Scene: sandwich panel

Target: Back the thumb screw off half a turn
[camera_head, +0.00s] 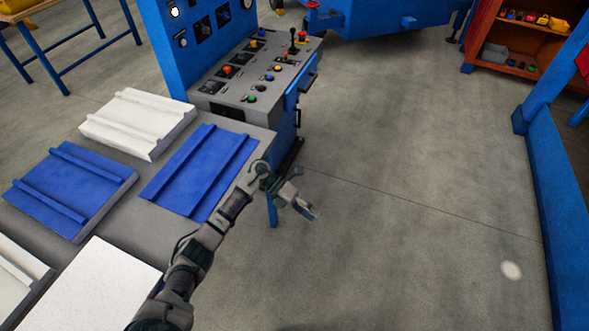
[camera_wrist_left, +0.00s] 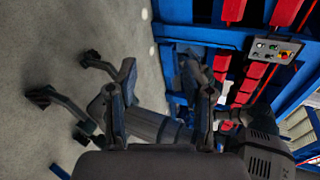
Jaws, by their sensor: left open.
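No thumb screw can be made out in either view. My left gripper (camera_head: 304,207) is over the floor just past the right edge of the grey table (camera_head: 150,228), beside the control console. It is open, with nothing visible between its fingers. In the left wrist view the two fingers of my left gripper (camera_wrist_left: 160,76) stand apart. My right gripper cannot be seen in the head view.
Blue panels (camera_head: 201,168) (camera_head: 70,190) and white panels (camera_head: 137,120) (camera_head: 100,285) lie on the table. A console (camera_head: 258,80) with buttons and a lever stands beyond. An orange shelf (camera_head: 520,45) is at the back right. The floor at centre right is clear.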

